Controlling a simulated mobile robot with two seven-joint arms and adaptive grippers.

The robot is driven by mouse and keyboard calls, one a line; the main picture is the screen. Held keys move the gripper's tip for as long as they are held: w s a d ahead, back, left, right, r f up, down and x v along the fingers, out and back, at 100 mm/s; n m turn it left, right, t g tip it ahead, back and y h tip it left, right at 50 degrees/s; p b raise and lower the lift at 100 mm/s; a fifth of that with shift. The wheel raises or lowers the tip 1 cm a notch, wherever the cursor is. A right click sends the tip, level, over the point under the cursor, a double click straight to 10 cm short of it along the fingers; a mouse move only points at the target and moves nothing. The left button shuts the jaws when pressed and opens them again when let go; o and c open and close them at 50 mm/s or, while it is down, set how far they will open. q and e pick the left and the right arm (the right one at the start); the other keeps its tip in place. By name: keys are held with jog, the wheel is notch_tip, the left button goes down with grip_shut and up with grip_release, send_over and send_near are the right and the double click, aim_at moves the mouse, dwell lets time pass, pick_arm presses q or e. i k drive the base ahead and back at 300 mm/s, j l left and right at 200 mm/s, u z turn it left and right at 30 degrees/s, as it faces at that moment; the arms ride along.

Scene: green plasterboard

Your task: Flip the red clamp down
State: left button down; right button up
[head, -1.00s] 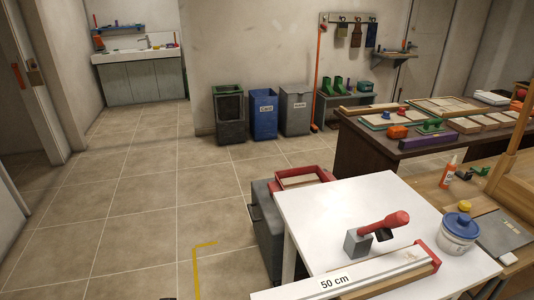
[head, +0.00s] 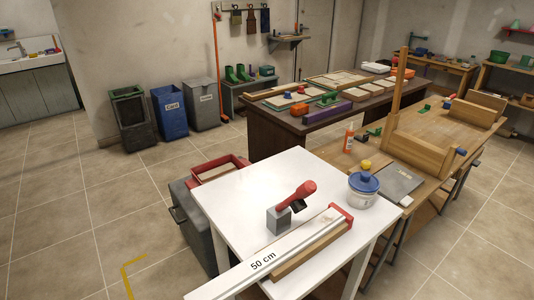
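The red clamp (head: 296,196) stands on the white table in the head view. Its red handle slants up to the right from a grey metal block (head: 279,220), with a dark part under the handle. The handle is raised off the table top. Neither of my grippers shows in the head view.
Floor at left is clear.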

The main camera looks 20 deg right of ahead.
aim_at(296, 201)
jog(key=i+j+z, duration=0.1)
jog(key=z, duration=0.85)
jog(key=i+j, duration=0.05)
jog(key=i, duration=0.05)
